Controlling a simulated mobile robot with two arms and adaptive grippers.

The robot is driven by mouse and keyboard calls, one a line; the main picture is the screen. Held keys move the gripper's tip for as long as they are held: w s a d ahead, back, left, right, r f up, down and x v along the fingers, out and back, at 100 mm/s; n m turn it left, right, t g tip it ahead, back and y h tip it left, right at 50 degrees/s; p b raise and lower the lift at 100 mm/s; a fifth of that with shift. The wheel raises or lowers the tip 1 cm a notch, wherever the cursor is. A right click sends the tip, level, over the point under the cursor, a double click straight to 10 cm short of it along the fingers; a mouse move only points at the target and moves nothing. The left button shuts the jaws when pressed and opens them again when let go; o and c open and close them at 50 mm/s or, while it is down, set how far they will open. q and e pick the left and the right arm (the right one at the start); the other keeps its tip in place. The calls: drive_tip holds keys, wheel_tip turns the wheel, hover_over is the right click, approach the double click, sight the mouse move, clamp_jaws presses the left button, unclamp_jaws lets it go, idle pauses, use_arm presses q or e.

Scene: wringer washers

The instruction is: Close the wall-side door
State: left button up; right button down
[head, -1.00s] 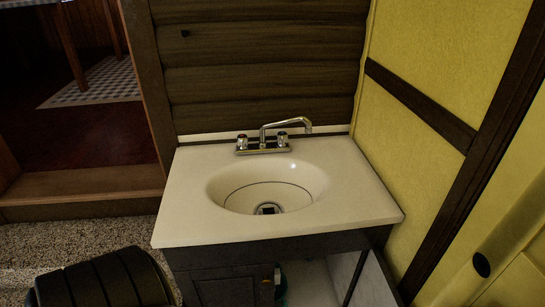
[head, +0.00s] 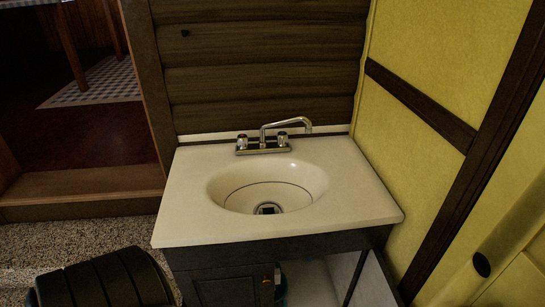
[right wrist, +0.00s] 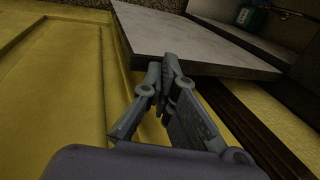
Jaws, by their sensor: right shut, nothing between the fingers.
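The wall-side door (head: 375,286) of the sink cabinet stands open at the right, beside the yellow wall. Its pale face shows in the head view below the counter. In the right wrist view a pale grey panel (right wrist: 190,38), which looks like this door, lies just beyond the fingertips. My right gripper (right wrist: 168,68) is shut and empty; its tips overlap the panel's near edge in the picture. I cannot tell whether they touch it. The other cabinet door (head: 232,288) is dark and looks closed. My left gripper is not in view.
A cream sink counter (head: 178,215) with a chrome faucet (head: 265,145) tops the cabinet. A teal bottle (head: 281,288) stands inside, also visible in the right wrist view (right wrist: 250,17). The yellow wall (head: 415,140) bounds the right side. A doorway opens at the far left.

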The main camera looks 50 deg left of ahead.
drive_tip(key=shift+f+b, duration=0.3)
drive_tip(key=shift+f, duration=0.25)
idle(0.5)
drive_tip(key=shift+s+r, duration=0.1)
